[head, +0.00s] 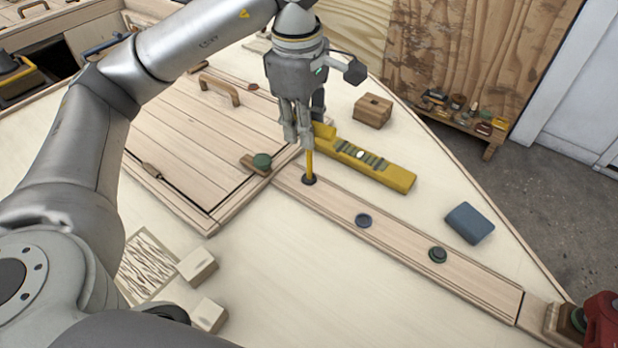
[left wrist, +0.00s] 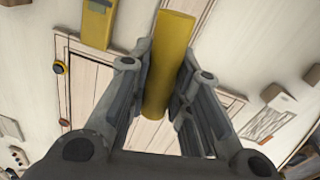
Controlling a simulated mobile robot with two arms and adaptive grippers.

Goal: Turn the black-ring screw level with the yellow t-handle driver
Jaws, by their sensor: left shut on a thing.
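My left gripper (head: 298,140) is shut on the yellow t-handle driver (head: 310,165), whose shaft points down. The driver's thick yellow handle also shows between the fingers in the left wrist view (left wrist: 168,70). The lower end of the shaft meets a dark, black-looking ring screw (head: 309,181) at the upper left end of a long wooden strip (head: 398,239). The shaft covers the screw's middle, so I cannot tell whether it is level. My right gripper is not in view.
A yellow spirit level (head: 396,177) lies close behind the driver. A wooden block (head: 373,110) and a blue block (head: 469,223) lie beyond. A hatch (head: 195,150) is left.

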